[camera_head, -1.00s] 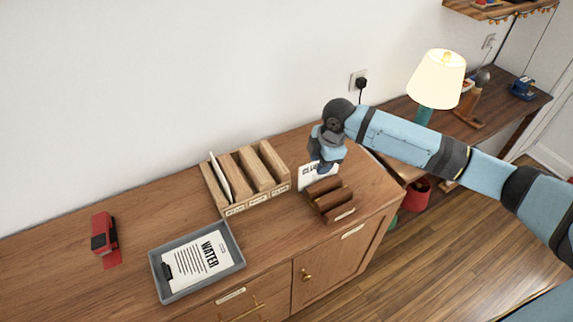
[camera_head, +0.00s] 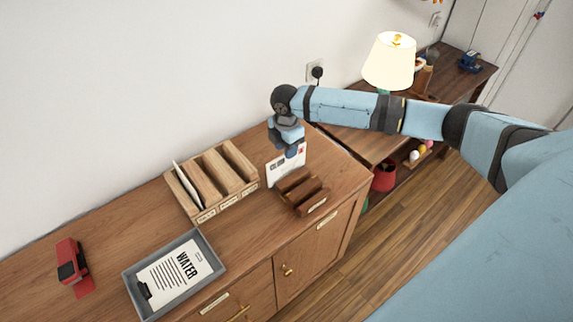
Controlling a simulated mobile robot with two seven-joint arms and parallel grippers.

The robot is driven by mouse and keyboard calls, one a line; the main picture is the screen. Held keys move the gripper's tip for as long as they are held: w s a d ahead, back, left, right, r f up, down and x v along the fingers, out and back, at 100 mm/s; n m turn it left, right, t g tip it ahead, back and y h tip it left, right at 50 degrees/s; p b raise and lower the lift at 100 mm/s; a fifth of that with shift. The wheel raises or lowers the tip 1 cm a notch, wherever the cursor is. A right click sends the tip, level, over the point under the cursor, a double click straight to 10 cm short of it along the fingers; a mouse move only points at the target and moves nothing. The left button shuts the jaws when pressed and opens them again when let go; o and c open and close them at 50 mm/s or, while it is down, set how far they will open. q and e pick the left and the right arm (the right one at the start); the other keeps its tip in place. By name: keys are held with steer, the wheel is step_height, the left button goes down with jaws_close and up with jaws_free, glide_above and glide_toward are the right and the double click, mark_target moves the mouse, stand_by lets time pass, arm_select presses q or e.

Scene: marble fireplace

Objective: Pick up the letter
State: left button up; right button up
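The letter (camera_head: 284,171) is a white envelope with a red mark at its upper right. It is upright just behind the small dark wooden holder (camera_head: 302,190). My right gripper (camera_head: 291,151) points down at the letter's top edge and appears shut on it. The fingers cover part of the letter, and the holder hides its lower right. I cannot tell whether its bottom edge touches the cabinet top. My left gripper is not in view.
A wooden sorter (camera_head: 213,178) with labelled slots and a white paper in its left slot stands left of the letter. A grey tray (camera_head: 213,254) with a WATER sheet and a red object (camera_head: 71,262) are farther left. A lit lamp (camera_head: 390,62) stands behind my arm.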

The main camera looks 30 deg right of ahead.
mark_target(287, 165)
steer(key=f, duration=0.5)
steer(key=shift+d+p, duration=0.2)
steer(key=shift+p, duration=0.15)
jaws_close()
steer(key=shift+w+r, duration=0.1)
